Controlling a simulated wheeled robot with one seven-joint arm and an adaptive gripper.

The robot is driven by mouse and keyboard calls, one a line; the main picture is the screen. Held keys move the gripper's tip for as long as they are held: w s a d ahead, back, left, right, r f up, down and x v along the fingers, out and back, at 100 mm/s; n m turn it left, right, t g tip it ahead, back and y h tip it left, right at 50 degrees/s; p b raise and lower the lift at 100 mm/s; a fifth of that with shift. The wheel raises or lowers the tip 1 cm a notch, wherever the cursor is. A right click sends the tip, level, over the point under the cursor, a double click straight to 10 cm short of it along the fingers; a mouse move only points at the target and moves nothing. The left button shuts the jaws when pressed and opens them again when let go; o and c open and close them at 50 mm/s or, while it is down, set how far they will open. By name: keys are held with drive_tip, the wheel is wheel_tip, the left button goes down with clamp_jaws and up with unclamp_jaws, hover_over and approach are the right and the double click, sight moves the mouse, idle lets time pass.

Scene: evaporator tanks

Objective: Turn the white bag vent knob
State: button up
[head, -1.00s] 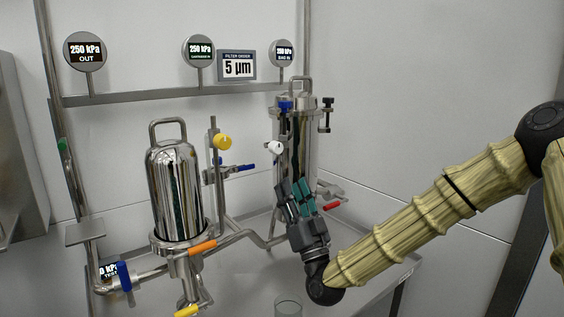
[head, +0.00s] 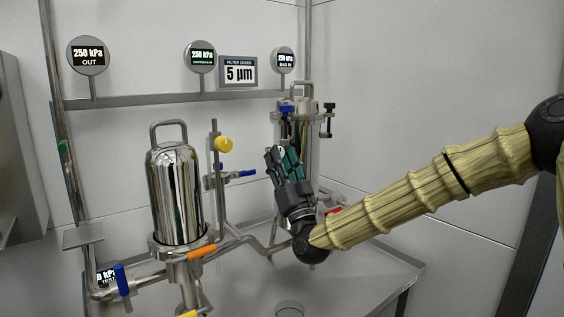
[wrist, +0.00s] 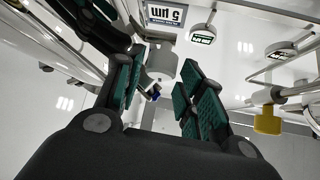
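The white bag vent knob is hidden behind my gripper (head: 280,154) in the head view, on the near side of the tall steel bag filter housing (head: 314,135). In the wrist view a pale rounded shape (wrist: 161,62), which looks like the white knob, shows between the fingertips. My gripper (wrist: 163,68) is open, with its green-padded fingers spread on either side of that shape. I cannot tell whether either finger touches it.
A yellow knob (head: 223,144) and a blue lever (head: 240,173) are on the pipe to the left. A polished steel housing (head: 178,195) with an orange lever (head: 202,252) stands further left. Gauges and a 5 µm sign (head: 238,71) are above.

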drive_tip(key=c, duration=0.8)
drive_tip(key=shift+o, duration=0.3)
drive_tip(key=shift+m+h+p, duration=0.3)
drive_tip(key=shift+m+h, duration=0.1)
drive_tip(key=shift+m, duration=0.2)
drive_tip(key=shift+s+a+r+m+g+h+p, duration=0.15)
drive_tip(key=shift+m+g+h+p, duration=0.5)
drive_tip(key=shift+m+h+p, duration=1.7)
drive_tip(key=shift+s+a+r+m+g+h+p, duration=0.15)
drive_tip(key=shift+m+g+h+p, duration=0.55)
drive_tip(key=shift+m+h+p, duration=1.6)
drive_tip(key=shift+s+a+r+m+g+h+p, duration=0.15)
drive_tip(key=shift+m+g+h+p, duration=0.95)
drive_tip(key=shift+m, duration=2.45)
drive_tip(key=shift+w+t+h, duration=0.1)
drive_tip(key=shift+t+h, duration=0.25)
